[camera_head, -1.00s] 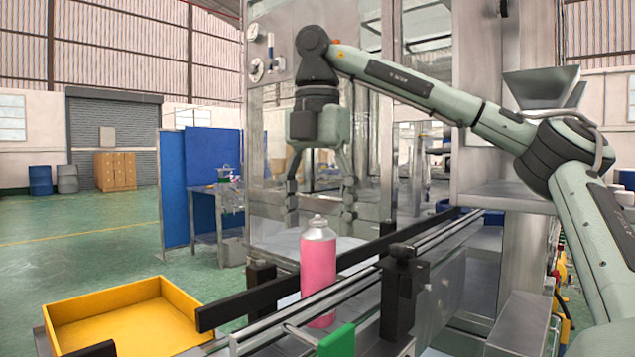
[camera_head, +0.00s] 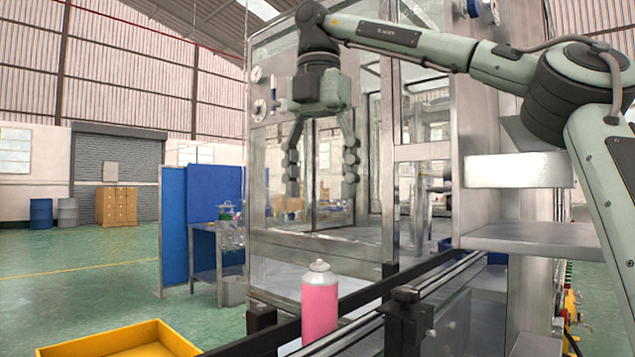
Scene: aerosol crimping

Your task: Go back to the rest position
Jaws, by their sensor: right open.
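My right gripper (camera_head: 321,172) hangs fingers-down at the upper middle of the head view. Its two fingers are spread apart with nothing between them. A pink aerosol can (camera_head: 319,304) with a silver top stands upright on the conveyor below the gripper, well apart from the fingertips. My left gripper is not in view.
The conveyor's black guide rail (camera_head: 403,279) runs beside the can. A yellow tray (camera_head: 117,341) is at the lower left. A glass-and-metal machine (camera_head: 272,195) stands behind the gripper. Blue partitions (camera_head: 208,195) and a side table are at left, with open floor beyond.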

